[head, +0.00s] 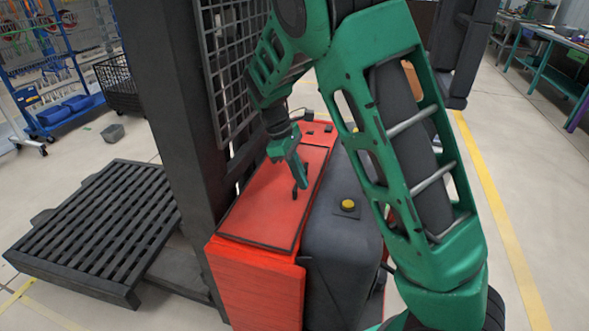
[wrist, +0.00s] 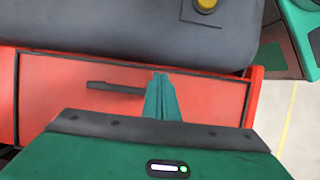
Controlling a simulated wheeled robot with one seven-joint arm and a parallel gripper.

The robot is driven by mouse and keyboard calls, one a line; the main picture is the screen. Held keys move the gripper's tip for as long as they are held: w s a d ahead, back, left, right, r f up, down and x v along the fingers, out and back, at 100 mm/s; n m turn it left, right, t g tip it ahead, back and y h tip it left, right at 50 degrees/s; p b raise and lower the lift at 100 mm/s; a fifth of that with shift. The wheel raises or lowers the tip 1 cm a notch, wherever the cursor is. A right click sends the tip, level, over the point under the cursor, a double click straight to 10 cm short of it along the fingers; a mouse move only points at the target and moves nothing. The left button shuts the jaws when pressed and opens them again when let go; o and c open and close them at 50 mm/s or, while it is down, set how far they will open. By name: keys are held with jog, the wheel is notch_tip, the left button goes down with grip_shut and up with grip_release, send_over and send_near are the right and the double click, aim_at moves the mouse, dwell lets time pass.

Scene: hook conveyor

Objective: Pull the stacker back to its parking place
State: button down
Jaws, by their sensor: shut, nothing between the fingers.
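The stacker is a red machine (head: 258,290) with a dark mast (head: 165,90) and mesh guard (head: 232,60) at its left. A red panel (head: 265,215) tops it, and it fills the middle of the wrist view (wrist: 55,115). A dark bar handle (wrist: 115,88) lies on this panel. My gripper (head: 302,180) is over the panel, its green fingers together and empty. In the wrist view the fingertips (wrist: 161,78) are beside the handle's right end; I cannot tell whether they touch it.
A grey rounded housing (head: 340,245) with a yellow button (head: 347,204) adjoins the red panel. A dark slatted pallet (head: 95,225) is on the floor at left. A blue rack (head: 60,115) and bench (head: 550,75) stand farther off. Floor beyond the yellow line (head: 500,210) is clear.

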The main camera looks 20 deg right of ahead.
aim_at(305, 198)
jog(key=shift+x, duration=1.9)
